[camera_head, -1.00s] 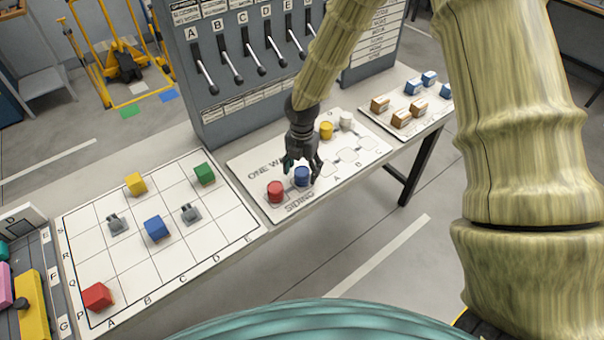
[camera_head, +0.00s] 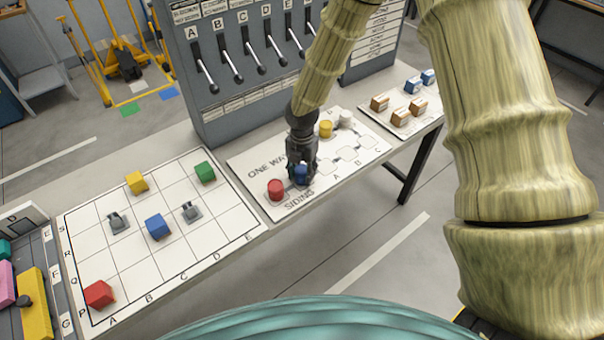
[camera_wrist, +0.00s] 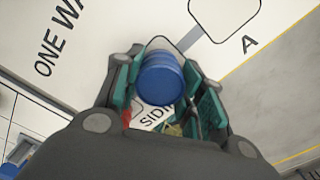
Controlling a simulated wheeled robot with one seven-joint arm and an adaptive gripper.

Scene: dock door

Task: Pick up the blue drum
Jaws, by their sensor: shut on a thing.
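The blue drum (camera_head: 301,174) stands on the white "ONE WAY" board (camera_head: 250,190) at its siding end. In the wrist view the drum (camera_wrist: 161,78) sits between my gripper's teal finger pads. My gripper (camera_head: 302,178) points down from above and its fingers are shut on the drum, partly hiding it in the head view. I cannot tell whether the drum is clear of the board. A red drum (camera_head: 275,189) stands close on the left. A yellow drum (camera_head: 326,129) and a white drum (camera_head: 346,118) stand at the board's far end.
A grid board (camera_head: 90,262) with coloured cubes and grey pieces lies to the left. A grey lever panel (camera_head: 215,95) rises behind. A board with brown and blue blocks (camera_head: 379,102) lies at the right. Empty marked spots lie on the board's right side.

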